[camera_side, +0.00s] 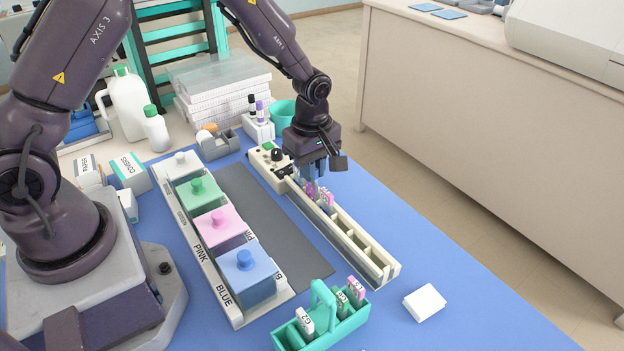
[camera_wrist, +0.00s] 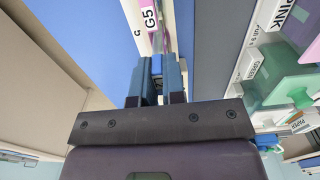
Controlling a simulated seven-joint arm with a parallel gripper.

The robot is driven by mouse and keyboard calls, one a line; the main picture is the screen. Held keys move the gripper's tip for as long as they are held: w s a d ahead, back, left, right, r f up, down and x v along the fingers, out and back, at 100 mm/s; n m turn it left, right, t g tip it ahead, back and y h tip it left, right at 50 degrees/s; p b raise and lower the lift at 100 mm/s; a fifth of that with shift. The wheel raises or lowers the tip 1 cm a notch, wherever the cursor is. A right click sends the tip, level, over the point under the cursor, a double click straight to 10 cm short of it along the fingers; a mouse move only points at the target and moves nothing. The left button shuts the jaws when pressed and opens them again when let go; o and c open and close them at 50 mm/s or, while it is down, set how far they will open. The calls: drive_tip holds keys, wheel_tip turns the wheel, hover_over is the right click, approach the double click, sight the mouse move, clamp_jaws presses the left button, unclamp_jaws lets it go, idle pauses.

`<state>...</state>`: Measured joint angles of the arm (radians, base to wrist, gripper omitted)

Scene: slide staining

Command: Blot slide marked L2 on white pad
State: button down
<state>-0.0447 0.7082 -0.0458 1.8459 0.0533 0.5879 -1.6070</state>
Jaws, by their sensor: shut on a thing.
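My gripper (camera_side: 313,178) points down at the far part of the long cream slotted rack (camera_side: 382,272). The white pad (camera_side: 425,302) lies on the blue mat at the front right, apart from my gripper.
A teal carrier (camera_side: 345,327) with several slides stands at the front. Left of the rack are a dark grey strip (camera_side: 290,245) and a row of lidded jars, including blue (camera_side: 247,275) and pink (camera_side: 218,230). The blue mat right of the rack is mostly clear.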

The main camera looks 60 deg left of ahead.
wheel_tip(320, 180, up, 12)
drive_tip(key=s+a+n, duration=0.3)
drive_tip(key=a, duration=0.6)
drive_tip(key=s+a+n, duration=0.2)
drive_tip(key=s+a, duration=0.1)
drive_tip(key=a, duration=0.5)
drive_tip(key=s+a+n, duration=0.7)
drive_tip(key=s+a, duration=0.7)
drive_tip(key=s, duration=0.2)
drive_tip(key=shift+w+f, duration=0.15)
drive_tip(key=shift+f, duration=6.6)
drive_tip(key=shift+f, duration=0.5)
drive_tip(key=shift+d+f, duration=0.15)
wheel_tip(320, 180, up, 6)
